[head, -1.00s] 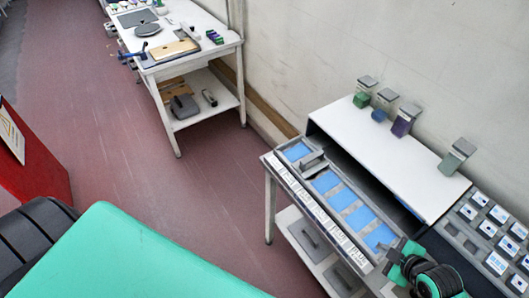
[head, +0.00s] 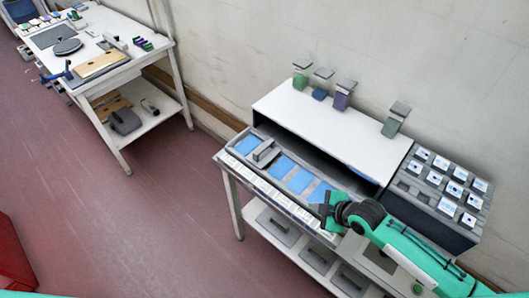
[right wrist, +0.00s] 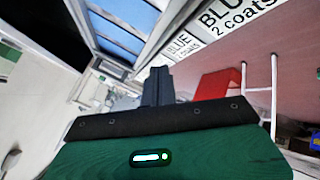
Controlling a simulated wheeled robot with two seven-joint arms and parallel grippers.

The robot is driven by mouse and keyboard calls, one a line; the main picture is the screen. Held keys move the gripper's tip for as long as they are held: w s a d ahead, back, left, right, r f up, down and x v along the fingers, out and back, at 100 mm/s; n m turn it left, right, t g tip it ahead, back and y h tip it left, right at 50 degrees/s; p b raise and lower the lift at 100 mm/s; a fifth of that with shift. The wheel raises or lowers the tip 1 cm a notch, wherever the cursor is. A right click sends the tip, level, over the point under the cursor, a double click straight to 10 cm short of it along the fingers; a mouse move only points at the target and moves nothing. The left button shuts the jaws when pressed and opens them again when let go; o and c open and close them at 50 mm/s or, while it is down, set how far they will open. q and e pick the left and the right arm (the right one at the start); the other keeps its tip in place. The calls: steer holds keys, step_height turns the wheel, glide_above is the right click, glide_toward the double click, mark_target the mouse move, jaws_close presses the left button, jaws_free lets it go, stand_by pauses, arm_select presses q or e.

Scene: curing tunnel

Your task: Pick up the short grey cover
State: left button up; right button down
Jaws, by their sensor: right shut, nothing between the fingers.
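A small grey block with a raised bar (head: 265,153), which may be the short grey cover, sits in the long tray (head: 231,158) among blue panels, near the tray's left end. Flat grey pieces with handles (head: 278,228) lie on the shelf below; I cannot tell which piece is the short cover. My right gripper (head: 325,210) is over the right end of the tray, apart from the grey block. Its fingers (right wrist: 157,86) are shut and empty in the right wrist view. My left gripper is not in view.
A white-topped tunnel (head: 320,128) stands behind the tray, with several coloured blocks with grey tops (head: 342,96) along its back. A dark rack of white-labelled pieces (head: 432,185) is at the right. A second table (head: 105,70) stands at the far left. The floor between is clear.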

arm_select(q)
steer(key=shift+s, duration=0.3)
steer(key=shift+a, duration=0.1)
